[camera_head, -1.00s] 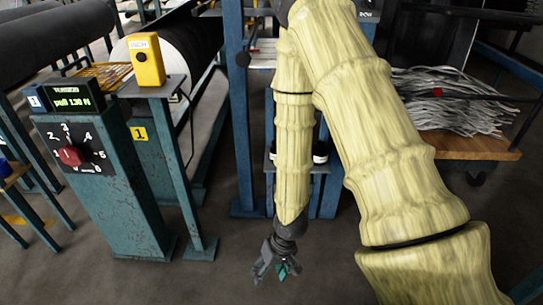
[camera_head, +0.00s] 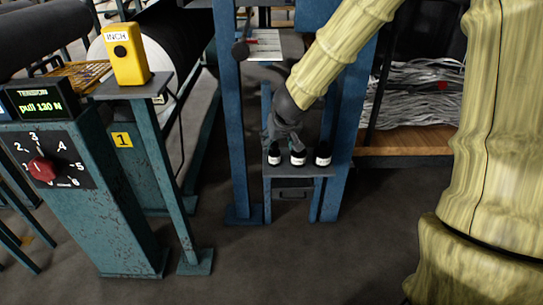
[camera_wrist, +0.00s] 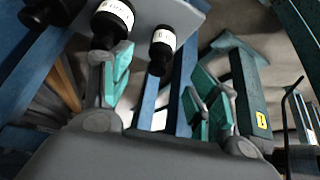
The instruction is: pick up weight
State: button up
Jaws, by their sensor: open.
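Three black weights with white labels stand upright in a row on a grey shelf in the blue frame: a left one (camera_head: 274,157), a middle one (camera_head: 298,158) and a right one (camera_head: 322,155). The label writing is too small to read. My gripper (camera_head: 287,140) is just above and behind the left and middle weights, partly hidden by them. In the wrist view my gripper (camera_wrist: 160,88) is open with teal finger pads. There one weight (camera_wrist: 162,46) shows beyond the gap between the fingers, and another (camera_wrist: 113,20) is beyond the left finger. Nothing is held.
The shelf (camera_head: 340,170) lies between blue posts (camera_head: 238,120). A hanging dark knob (camera_head: 240,50) and a white sheet (camera_head: 264,44) are above it. A teal control post (camera_head: 110,210) and a yellow INCH box (camera_head: 124,54) stand left. Grey strands (camera_head: 420,100) lie at right. The front floor is clear.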

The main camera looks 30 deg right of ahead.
aim_at(273, 150)
jog(key=shift+w+d+r, duration=0.25)
jog(key=shift+w+d, duration=0.05)
jog(key=shift+w+d+f, duration=0.1)
jog(key=shift+w+f, duration=0.1)
jog(key=shift+b+x, duration=1.65)
jog(key=shift+x, duration=3.35)
jog(key=shift+w+r, duration=0.1)
jog(key=shift+w, duration=0.05)
grip_shut()
jog(key=shift+r, duration=0.1)
